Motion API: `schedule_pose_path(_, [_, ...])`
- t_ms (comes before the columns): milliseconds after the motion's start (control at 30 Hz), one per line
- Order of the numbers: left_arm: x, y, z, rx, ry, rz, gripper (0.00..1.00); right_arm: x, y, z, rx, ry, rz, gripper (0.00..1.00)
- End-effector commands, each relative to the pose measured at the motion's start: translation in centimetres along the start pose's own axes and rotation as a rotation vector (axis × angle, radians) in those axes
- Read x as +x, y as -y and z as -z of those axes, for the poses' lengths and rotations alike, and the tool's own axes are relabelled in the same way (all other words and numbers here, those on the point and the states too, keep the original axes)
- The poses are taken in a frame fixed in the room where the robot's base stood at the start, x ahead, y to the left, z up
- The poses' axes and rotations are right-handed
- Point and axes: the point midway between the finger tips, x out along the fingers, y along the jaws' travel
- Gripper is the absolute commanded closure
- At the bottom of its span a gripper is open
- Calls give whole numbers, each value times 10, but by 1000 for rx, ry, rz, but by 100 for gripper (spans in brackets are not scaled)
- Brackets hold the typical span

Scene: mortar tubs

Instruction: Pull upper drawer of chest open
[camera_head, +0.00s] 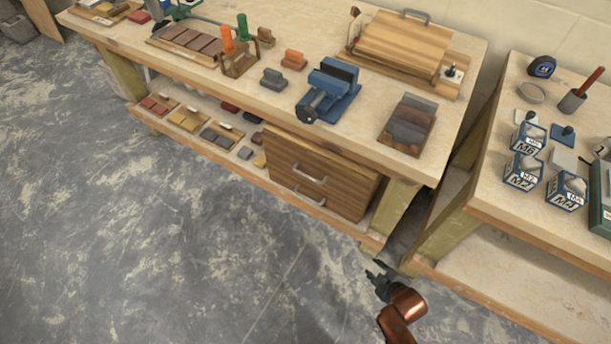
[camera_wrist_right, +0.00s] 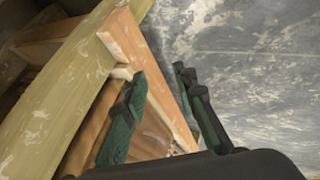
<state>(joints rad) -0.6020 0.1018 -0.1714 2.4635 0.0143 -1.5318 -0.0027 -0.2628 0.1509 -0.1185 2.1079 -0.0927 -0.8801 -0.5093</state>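The wooden chest (camera_head: 355,201) stands under the main workbench, on its low shelf. Its front has an upper drawer (camera_head: 330,170) with a grey bar handle (camera_head: 309,176) and a lower handle (camera_head: 308,198) below. The upper drawer looks closed. My right gripper (camera_head: 377,274) is to the right of and in front of the chest, apart from it, near the bench leg. In the right wrist view the gripper (camera_wrist_right: 160,86) has its two dark green fingers spread with nothing between them. Brown wood, likely the chest, shows partly behind the near finger. My left gripper is out of view.
The workbench leg (camera_head: 397,208) and shelf edge (camera_head: 330,223) stand close to my right gripper. A second bench (camera_head: 480,195) with labelled boxes is at the right. A blue vise (camera_head: 330,90) sits on the bench top. The grey floor (camera_head: 190,230) before the chest is clear.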

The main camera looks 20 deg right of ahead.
Motion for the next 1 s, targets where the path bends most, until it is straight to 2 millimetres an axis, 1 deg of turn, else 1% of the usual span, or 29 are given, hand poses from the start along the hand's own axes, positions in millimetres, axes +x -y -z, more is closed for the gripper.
schedule_pose_path(33, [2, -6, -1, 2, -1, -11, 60, 20, -17, 30, -95, -80, -55, 74])
schedule_pose_path(67, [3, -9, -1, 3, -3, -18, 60, 30, -28, 50, -161, -132, -95, 74])
schedule_pose_path(100, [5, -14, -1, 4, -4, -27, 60, 43, -43, 78, -256, -202, -157, 74])
schedule_pose_path(167, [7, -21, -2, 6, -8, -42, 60, 56, -64, 122, -398, -305, -258, 74])
schedule_pose_path(200, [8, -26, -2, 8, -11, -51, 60, 61, -76, 150, -493, -367, -330, 74])
schedule_pose_path(267, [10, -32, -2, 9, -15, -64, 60, 65, -92, 190, -621, -450, -438, 74])
schedule_pose_path(300, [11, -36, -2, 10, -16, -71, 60, 64, -100, 213, -698, -497, -507, 74])
schedule_pose_path(400, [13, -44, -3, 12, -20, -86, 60, 59, -114, 257, -842, -582, -651, 74])
schedule_pose_path(500, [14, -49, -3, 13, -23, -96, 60, 52, -122, 285, -934, -635, -755, 74])
schedule_pose_path(600, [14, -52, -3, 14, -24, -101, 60, 47, -125, 300, -986, -663, -818, 74])
schedule_pose_path(733, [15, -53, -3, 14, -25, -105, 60, 45, -126, 307, -1010, -675, -848, 74])
schedule_pose_path(833, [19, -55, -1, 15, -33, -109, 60, 47, -127, 310, -1010, -677, -850, 74])
schedule_pose_path(1000, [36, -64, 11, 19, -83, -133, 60, 59, -132, 325, -1009, -678, -848, 74])
